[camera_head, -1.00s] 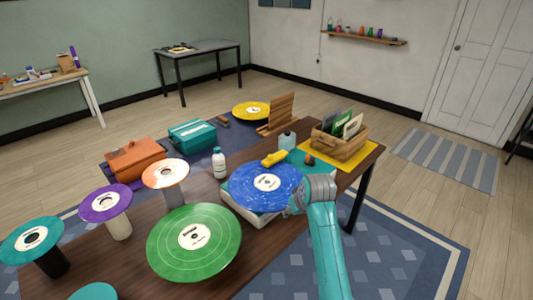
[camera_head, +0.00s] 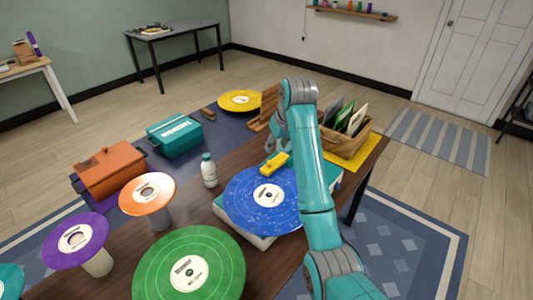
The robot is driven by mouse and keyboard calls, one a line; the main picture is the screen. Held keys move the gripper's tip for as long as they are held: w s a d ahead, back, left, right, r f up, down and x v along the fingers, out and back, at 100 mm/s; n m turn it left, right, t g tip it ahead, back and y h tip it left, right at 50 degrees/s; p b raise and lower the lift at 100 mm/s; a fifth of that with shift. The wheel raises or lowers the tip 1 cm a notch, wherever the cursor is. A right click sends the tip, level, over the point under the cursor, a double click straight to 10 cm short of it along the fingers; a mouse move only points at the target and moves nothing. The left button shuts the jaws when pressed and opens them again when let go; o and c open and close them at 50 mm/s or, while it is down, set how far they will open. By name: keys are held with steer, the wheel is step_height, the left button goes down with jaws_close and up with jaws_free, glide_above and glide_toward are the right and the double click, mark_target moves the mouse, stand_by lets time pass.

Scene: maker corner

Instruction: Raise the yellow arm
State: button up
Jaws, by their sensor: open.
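The yellow arm (camera_head: 273,165) is a short yellow bar at the far side of the turntable (camera_head: 243,233). It lies close to the edge of a blue speckled record (camera_head: 263,200) that rests on the turntable. My gripper (camera_head: 274,149) is partly in view just behind and above the yellow arm, and it is open. My teal arm hides part of it and the right side of the turntable. I cannot tell whether the fingers touch the yellow arm.
A white bottle (camera_head: 209,170) stands left of the turntable. Green (camera_head: 205,255), orange (camera_head: 158,188) and purple (camera_head: 62,247) discs stand on the left. A wooden crate of records (camera_head: 345,140) is right of my arm. An orange case (camera_head: 110,172) and teal box (camera_head: 174,138) are beyond.

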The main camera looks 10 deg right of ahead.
mark_target(270, 162)
steer(key=x, duration=1)
steer(key=shift+w+f, duration=0.15)
steer(key=shift+f, duration=0.1)
jaws_close()
